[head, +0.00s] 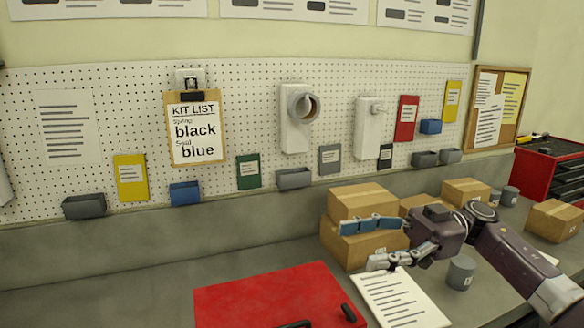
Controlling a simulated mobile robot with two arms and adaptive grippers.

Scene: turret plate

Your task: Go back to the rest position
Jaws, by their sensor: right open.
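My right gripper (375,243) shows at the right of the head view, its arm coming in from the lower right. Its two fingers are spread apart and nothing is between them. It hovers in front of cardboard boxes (352,203) and above a printed white sheet (403,300) on the grey bench (130,295). My left gripper is not in view. A clipboard (195,127) on the pegboard reads "KIT LIST", with "black" for the spring and "blue" for the seal.
A red board (265,292) with dark handles lies at the front of the bench. A grey cylinder (460,271) stands near my right arm. More boxes (553,221) and a red tool cabinet (548,172) are at the right. The bench's left part is clear.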

